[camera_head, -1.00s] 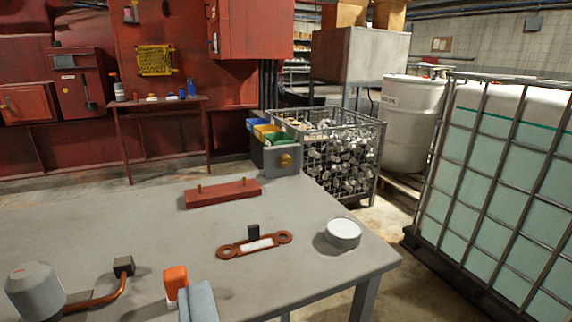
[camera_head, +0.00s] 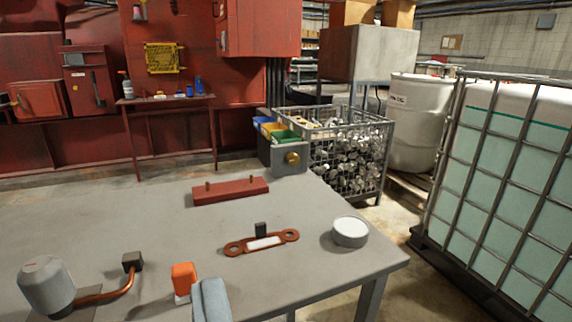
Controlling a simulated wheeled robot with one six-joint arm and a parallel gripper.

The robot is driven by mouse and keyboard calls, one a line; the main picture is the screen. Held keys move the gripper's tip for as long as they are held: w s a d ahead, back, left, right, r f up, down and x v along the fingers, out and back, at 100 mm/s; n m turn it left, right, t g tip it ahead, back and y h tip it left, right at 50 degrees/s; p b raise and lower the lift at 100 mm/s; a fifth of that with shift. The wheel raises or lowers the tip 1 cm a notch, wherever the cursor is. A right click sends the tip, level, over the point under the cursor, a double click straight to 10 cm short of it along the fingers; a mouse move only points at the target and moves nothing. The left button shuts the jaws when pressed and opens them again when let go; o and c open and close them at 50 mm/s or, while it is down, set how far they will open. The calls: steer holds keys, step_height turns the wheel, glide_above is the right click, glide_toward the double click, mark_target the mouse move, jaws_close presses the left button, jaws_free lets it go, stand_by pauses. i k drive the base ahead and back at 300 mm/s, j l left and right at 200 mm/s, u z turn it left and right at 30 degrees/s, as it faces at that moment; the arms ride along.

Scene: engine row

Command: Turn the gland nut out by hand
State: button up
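A brass-coloured round fitting (camera_head: 292,158) sits on the front face of a grey block (camera_head: 291,169) at the far right corner of the workbench. It is small here, and I cannot tell for sure whether it is the gland nut. No other piece in view reads clearly as a gland nut. My gripper does not show in the picture, so its opening is hidden.
The grey workbench (camera_head: 150,225) carries a red bar with two pegs (camera_head: 230,190), a copper-coloured link (camera_head: 262,243), a white round tub (camera_head: 350,232), an orange-topped item (camera_head: 184,277), a blue-grey item (camera_head: 211,300) and a grey canister (camera_head: 47,285). A wire-mesh bin (camera_head: 345,160) stands behind.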

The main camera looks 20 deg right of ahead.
mark_target(292, 158)
steer(key=i+l+z, duration=0.1)
steer(key=z, duration=1.3)
steer(key=i+j+z, duration=0.25)
steer(key=i+l, duration=0.05)
steer(key=l, duration=0.05)
